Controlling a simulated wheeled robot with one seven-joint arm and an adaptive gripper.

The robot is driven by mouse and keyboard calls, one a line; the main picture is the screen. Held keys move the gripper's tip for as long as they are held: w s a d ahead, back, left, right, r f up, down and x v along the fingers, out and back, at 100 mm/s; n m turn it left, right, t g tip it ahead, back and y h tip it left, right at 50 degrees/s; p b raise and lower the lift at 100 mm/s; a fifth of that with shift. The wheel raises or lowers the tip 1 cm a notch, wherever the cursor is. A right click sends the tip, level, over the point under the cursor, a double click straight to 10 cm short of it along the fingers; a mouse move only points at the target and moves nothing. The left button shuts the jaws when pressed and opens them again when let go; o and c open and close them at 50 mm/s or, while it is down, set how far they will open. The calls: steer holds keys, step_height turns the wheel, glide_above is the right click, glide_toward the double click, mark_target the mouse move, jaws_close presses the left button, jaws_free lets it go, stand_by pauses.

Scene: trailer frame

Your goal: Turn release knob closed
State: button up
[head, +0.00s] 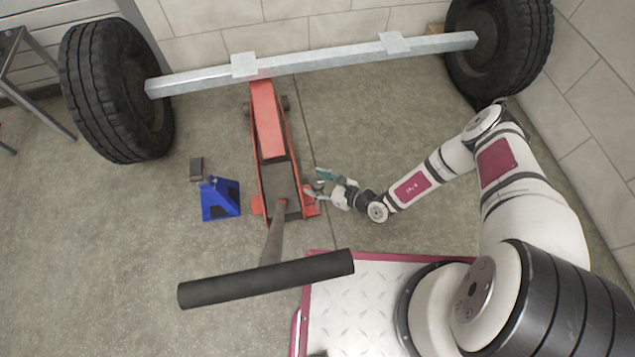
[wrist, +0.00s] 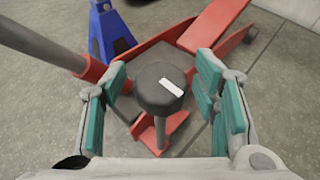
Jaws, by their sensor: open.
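The release knob (wrist: 160,88) is a dark round cap with a white mark, on a grey shaft at the rear of the red floor jack (head: 268,125). In the wrist view it stands between the open fingers of my gripper (wrist: 164,95), with a gap visible on the right and the left fingertip close to its side. I cannot tell whether a finger touches it. The white mark slants down to the right. In the head view my gripper (head: 318,186) is at the jack's rear right side, and the knob is too small to make out there.
The jack handle (head: 268,278) rises toward the camera with a black grip. A blue jack stand (head: 220,199) is left of the jack. A metal axle beam (head: 320,62) with two tyres (head: 115,90) lies across the back.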

steer(key=v, duration=1.2)
steer(key=shift+d, duration=0.15)
